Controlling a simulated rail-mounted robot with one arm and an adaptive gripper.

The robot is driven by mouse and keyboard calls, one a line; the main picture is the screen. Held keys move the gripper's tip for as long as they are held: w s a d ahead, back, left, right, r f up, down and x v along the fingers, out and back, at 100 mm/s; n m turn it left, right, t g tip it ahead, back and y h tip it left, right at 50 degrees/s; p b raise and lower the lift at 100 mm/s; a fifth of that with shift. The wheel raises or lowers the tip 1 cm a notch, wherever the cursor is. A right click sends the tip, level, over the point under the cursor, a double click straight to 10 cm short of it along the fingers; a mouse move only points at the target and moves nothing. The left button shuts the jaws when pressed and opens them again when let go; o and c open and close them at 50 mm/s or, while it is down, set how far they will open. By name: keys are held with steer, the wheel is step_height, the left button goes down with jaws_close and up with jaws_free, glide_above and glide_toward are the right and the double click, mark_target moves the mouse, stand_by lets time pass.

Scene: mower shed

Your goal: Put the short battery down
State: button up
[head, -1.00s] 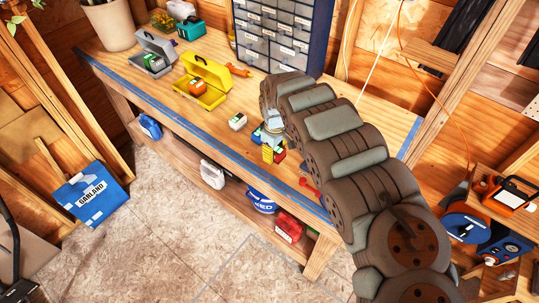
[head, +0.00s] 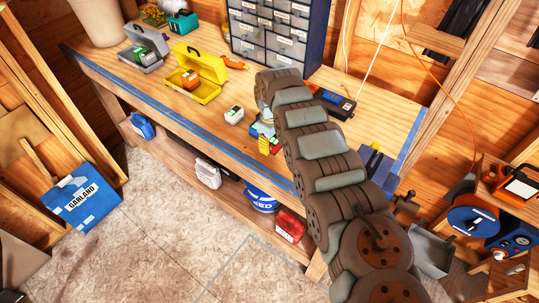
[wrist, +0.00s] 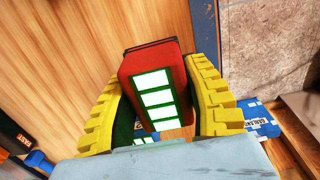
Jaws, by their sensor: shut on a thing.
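My gripper (wrist: 167,105) has yellow ribbed fingers shut on the short battery (wrist: 158,70). The battery is red with a green-framed row of white panels in the wrist view. In the head view my gripper (head: 267,142) hangs over the front part of the workbench (head: 170,98), and a little of the red and green battery (head: 275,151) shows beside the yellow fingers. I cannot tell whether the battery touches the bench top.
A white and green battery (head: 234,115) stands left of my gripper. A yellow case (head: 207,94) and grey case (head: 146,63) hold batteries further left. A drawer cabinet (head: 270,30) stands behind; a black and orange device (head: 335,103) lies right. Bench between yellow case and front edge is clear.

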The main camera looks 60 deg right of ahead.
steer(key=shift+w+d+f+b, duration=0.15)
steer(key=shift+d+f+b, duration=0.05)
steer(key=shift+f+b, duration=0.2)
steer(key=shift+w+d+f+b, duration=0.15)
steer(key=shift+f+b, duration=0.2)
steer(key=shift+b, duration=0.5)
step_height(320, 180, down, 3)
steer(key=shift+r+b, duration=0.1)
steer(key=shift+b, duration=1.05)
steer(key=shift+r, duration=0.1)
steer(key=o, duration=1.2)
